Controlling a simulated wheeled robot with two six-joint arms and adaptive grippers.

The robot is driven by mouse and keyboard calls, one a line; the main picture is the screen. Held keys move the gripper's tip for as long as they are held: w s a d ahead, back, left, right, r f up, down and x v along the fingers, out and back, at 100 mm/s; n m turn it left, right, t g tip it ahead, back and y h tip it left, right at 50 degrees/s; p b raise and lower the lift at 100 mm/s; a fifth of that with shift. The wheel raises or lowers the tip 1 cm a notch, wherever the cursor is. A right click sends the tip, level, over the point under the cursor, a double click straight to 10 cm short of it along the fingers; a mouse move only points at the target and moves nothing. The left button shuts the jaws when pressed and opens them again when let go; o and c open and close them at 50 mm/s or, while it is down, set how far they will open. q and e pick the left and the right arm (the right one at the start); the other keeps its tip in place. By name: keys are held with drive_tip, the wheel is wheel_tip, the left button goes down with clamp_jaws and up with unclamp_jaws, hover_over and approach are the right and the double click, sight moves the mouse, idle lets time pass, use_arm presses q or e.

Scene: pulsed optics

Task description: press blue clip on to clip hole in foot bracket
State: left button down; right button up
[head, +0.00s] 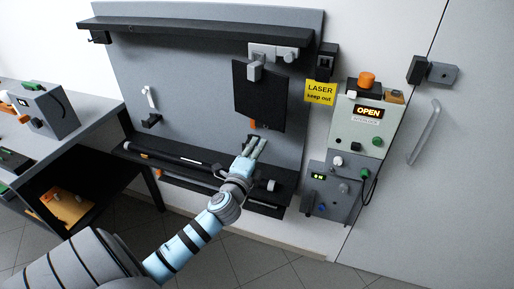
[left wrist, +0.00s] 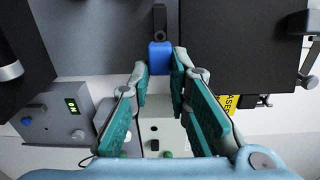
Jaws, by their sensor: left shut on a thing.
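My left gripper (head: 258,146) reaches up to the grey panel, just below the hanging black plate. In the left wrist view, the left gripper (left wrist: 160,64) is shut on a blue clip (left wrist: 160,57) at its fingertips. A narrow black bracket (left wrist: 159,18) on the panel lies directly beyond the clip in that view; I take it for the foot bracket. The clip's far end is close to the bracket; whether they touch is unclear. The clip hole cannot be made out for certain. In the head view the gripper hides the clip. My right gripper is in neither view.
The hanging black plate (head: 259,96) is close above the gripper. A black lower rail (head: 170,160) runs along the panel's bottom. A control box reading OPEN (head: 361,125) and a yellow laser sign (head: 320,92) are to the right. A side table (head: 97,125) stands left.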

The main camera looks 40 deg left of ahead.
use_arm(q)
drive_tip(key=shift+x, duration=2.75)
drive_tip(key=shift+b+x, duration=0.3)
drive_tip(key=shift+x, duration=0.5)
drive_tip(key=shift+w+a, duration=0.1)
drive_tip(key=shift+w, duration=0.35)
drive_tip(key=c, duration=1.5)
unclamp_jaws()
drive_tip(key=shift+c, duration=0.2)
drive_tip(key=shift+o, duration=0.5)
drive_tip(key=shift+w, duration=0.1)
drive_tip(key=v, duration=1.6)
drive_tip(key=shift+f, duration=0.1)
